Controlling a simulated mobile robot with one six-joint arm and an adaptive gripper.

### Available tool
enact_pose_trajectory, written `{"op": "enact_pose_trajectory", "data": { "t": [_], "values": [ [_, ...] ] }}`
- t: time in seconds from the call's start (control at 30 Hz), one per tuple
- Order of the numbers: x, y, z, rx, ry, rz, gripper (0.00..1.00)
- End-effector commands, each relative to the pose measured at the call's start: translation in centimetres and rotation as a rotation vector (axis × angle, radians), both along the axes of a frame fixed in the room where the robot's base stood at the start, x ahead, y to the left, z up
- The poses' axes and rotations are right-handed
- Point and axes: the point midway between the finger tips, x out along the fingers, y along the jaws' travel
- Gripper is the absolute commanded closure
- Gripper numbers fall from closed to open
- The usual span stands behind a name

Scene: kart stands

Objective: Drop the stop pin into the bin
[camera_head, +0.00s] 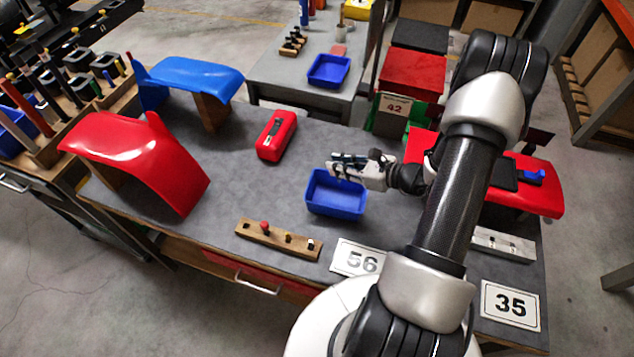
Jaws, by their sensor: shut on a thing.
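My gripper (338,165) reaches in from the right, its fingers pointing left. It is above the back edge of the blue bin (337,208) on the grey table. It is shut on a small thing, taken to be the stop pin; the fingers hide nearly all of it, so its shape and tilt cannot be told. The bin is open at the top, and its visible inside looks empty. A wooden pin block (248,234) lies in front and to the left of the bin, with a red-headed pin (264,227) and small dark pins in it.
A red case (277,137) lies left of the gripper. A red fender (130,145) and a blue fender (190,75) stand at the left. Number cards 56 (357,260) and 35 (510,304) lie at the front. Grey tabletop is clear between the case and the pin block.

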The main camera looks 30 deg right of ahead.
Motion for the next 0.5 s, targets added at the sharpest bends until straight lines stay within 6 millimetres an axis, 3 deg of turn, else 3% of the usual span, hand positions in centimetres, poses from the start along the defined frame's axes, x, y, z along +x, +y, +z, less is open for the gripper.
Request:
{"op": "enact_pose_trajectory", "data": {
  "t": [0.1, 0.5],
  "values": [
    [-0.6, -1.3, -0.8, -0.001, 0.000, -0.031, 1.00],
    [-0.6, -1.3, -4.6, 0.000, 0.000, -0.031, 1.00]
  ]
}}
